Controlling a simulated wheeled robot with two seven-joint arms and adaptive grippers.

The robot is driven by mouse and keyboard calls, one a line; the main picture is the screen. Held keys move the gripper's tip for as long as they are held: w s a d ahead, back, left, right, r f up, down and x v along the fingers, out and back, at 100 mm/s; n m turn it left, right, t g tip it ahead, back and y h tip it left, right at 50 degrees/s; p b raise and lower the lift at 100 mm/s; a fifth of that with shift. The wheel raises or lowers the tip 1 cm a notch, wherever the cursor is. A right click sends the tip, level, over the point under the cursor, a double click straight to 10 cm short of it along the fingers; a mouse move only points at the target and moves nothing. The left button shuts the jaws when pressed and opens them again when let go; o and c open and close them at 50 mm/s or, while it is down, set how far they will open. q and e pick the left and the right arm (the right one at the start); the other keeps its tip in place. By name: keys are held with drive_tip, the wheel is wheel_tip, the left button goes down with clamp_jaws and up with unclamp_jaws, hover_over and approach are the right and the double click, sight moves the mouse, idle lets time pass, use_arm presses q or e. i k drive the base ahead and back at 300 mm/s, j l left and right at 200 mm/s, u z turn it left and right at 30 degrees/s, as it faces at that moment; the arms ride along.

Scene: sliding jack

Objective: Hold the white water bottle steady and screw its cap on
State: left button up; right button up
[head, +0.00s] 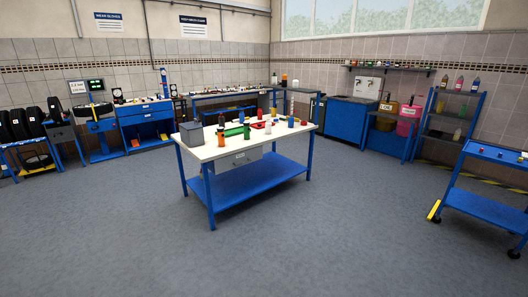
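The white water bottle and its cap cannot be told apart for sure among the small items on the white-topped workbench (215,152), which stands in the middle of the room at some distance. A slim white upright shape (292,107) shows at the bench's back right, but I cannot tell whether it is the bottle. Several coloured bottles stand on the bench, among them an orange one (222,136), a green one (247,131) and a blue one (291,122). Neither of my grippers is in view.
A grey bin (191,134) stands at the bench's left end. A blue trolley (485,205) is at the right. Shelving (450,115), blue cabinets (346,118) and a tyre rack (25,140) line the walls. The grey floor (290,245) in front of the bench is clear.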

sight(268, 124)
drive_tip(key=i+z, duration=0.3)
drive_tip(key=i, duration=1.9)
drive_tip(key=i+u, duration=0.15)
drive_tip(key=i, duration=0.3)
drive_tip(key=i+l+u, duration=0.15)
drive_tip(key=i, duration=0.25)
drive_tip(key=i+l+u, duration=0.15)
drive_tip(key=i, duration=0.3)
drive_tip(key=i+l+u, duration=0.1)
drive_tip(key=i+l, duration=0.15)
drive_tip(key=i, duration=0.15)
